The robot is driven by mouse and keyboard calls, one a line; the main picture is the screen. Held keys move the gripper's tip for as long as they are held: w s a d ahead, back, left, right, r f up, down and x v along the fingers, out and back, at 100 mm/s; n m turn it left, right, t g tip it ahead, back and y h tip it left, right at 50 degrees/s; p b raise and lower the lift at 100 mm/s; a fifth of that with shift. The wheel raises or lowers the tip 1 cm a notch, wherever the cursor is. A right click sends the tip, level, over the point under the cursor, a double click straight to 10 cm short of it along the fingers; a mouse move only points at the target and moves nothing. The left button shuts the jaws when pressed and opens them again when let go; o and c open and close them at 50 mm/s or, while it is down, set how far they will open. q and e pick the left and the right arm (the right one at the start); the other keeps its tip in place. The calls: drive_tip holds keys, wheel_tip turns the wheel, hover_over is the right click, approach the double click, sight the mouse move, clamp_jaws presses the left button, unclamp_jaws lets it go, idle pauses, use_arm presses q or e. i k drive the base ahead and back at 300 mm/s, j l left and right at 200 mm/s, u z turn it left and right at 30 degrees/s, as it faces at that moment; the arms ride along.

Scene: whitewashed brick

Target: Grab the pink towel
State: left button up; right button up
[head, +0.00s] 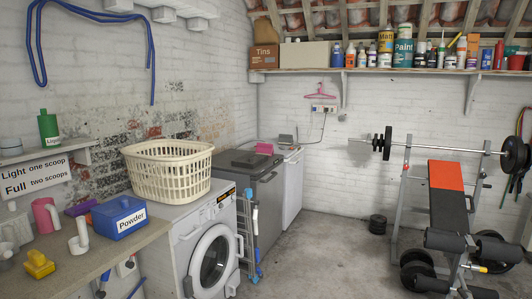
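A small pink item (264,148), which looks like a folded pink towel, lies at the back of the room. It rests on or beside the dark-topped grey appliance (268,182), near the white appliance (293,187) in the corner. It is too small and far off to make out its folds. Neither of my grippers is in view.
A washing machine (208,250) carrying a cream laundry basket (165,178) stands in front. A counter (95,255) holds a blue powder box (121,220) and a pink jug (46,215). A weight bench (448,200) stands right. Concrete floor (325,250) is clear between.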

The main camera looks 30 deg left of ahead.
sight(264, 149)
drive_tip(key=i+j+u, duration=0.15)
drive_tip(key=i, duration=0.35)
drive_tip(key=i+u, duration=0.1)
drive_tip(key=i, duration=1.55)
drive_tip(key=i+l+u, duration=0.1)
drive_tip(key=i, duration=1.6)
drive_tip(key=i+u, duration=0.15)
drive_tip(key=i, duration=0.4)
drive_tip(key=i+l+u, duration=0.1)
drive_tip(key=i, duration=0.45)
drive_tip(key=i+l+u, duration=0.15)
drive_tip(key=i, duration=0.4)
drive_tip(key=l, duration=0.05)
